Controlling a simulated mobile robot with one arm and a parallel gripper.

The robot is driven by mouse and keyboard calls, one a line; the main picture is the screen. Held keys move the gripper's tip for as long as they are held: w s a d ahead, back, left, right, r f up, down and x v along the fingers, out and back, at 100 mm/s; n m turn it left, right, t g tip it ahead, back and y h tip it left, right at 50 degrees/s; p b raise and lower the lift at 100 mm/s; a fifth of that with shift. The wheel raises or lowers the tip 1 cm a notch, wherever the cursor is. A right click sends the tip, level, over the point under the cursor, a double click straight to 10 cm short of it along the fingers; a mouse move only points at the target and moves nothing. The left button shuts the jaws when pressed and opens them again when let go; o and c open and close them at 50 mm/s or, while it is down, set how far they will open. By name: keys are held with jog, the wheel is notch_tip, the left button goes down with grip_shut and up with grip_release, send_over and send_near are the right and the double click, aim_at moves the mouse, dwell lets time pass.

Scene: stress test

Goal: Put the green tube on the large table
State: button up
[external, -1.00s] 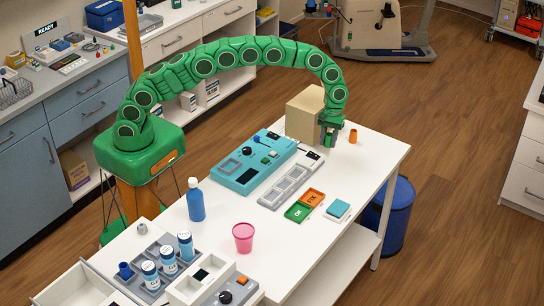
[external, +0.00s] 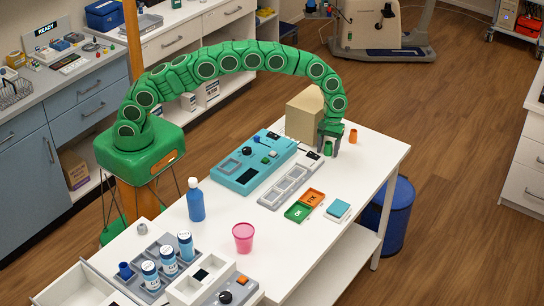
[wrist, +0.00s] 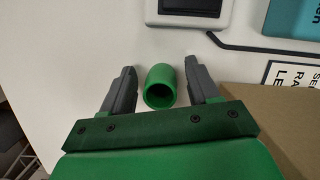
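The green tube (external: 328,148) stands on the white table (external: 375,160), near its far end, in the external view. My gripper (external: 328,143) is low over it, pointing down. In the wrist view the green tube (wrist: 160,86) is between the two grey fingers of my gripper (wrist: 163,83), with a gap on each side. The fingers are open and hold nothing. The tube's hollow end faces the wrist camera.
A tan box (external: 304,117) is close beside my gripper. An orange tube (external: 353,136) stands to its right. A grey tray (external: 290,187) and a teal panel (external: 253,162) lie to the left. The tabletop at right is clear.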

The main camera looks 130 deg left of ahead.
jog(key=v, duration=1.2)
jog(key=shift+r, duration=0.2)
jog(key=shift+d, duration=0.1)
